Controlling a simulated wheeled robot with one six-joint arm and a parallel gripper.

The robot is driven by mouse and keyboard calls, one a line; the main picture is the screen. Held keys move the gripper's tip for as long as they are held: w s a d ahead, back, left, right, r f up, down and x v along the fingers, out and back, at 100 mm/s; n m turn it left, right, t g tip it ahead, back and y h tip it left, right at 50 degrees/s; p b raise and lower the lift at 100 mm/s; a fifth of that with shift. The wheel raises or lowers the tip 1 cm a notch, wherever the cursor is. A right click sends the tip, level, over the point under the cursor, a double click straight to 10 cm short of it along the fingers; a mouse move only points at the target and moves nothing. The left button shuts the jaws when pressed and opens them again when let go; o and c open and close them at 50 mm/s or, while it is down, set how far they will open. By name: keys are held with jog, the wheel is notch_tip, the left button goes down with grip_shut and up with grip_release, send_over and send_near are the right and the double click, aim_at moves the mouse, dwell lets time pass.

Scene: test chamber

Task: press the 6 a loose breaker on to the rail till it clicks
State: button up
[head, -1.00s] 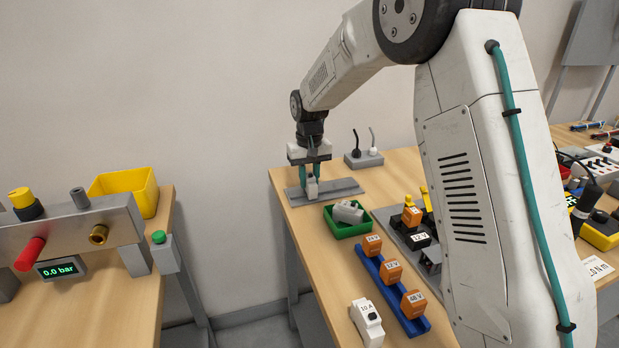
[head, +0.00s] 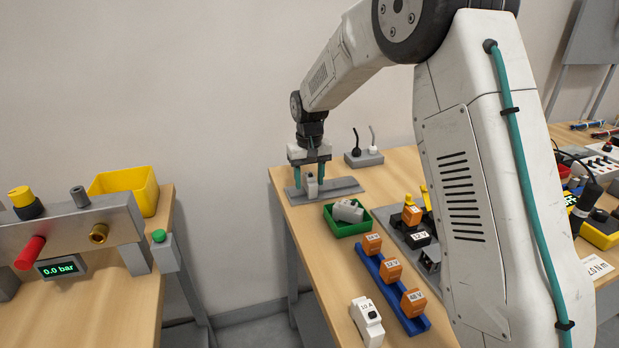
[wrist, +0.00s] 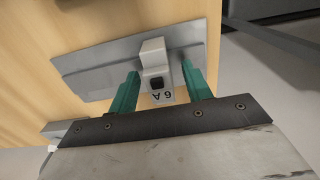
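The 6 A breaker (head: 312,188) is a small pale grey block standing at the left part of the grey rail plate (head: 345,186). In the wrist view the breaker (wrist: 154,60) shows its dark switch and an upside-down "6 A" label, with the rail plate (wrist: 95,77) beneath it. My gripper (head: 310,182) is low over the plate with its teal fingers on either side of the breaker. The wrist view shows my gripper (wrist: 160,86) open, with gaps beside the breaker. Whether the breaker is fully latched cannot be seen.
A green tray (head: 339,229) holding a grey part is close by. A block with two levers (head: 363,159) stands behind the plate. A blue rail (head: 376,266) bears orange modules, and a 10 A breaker (head: 367,322) stands nearer.

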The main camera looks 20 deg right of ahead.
jog(key=shift+r, duration=3.9)
jog(key=s+f, duration=0.1)
jog(key=s+f+g, duration=0.1)
jog(key=s, duration=0.1)
jog(key=s+d+r, duration=0.1)
jog(key=s+r, duration=0.2)
jog(key=s, duration=1)
jog(key=s+d+r+t, duration=0.1)
jog(key=s+r, duration=0.1)
jog(key=s, duration=1.1)
jog(key=s+d+r+t, duration=0.1)
jog(key=s+r, duration=0.2)
jog(key=s, duration=1.1)
jog(key=shift+r, duration=0.3)
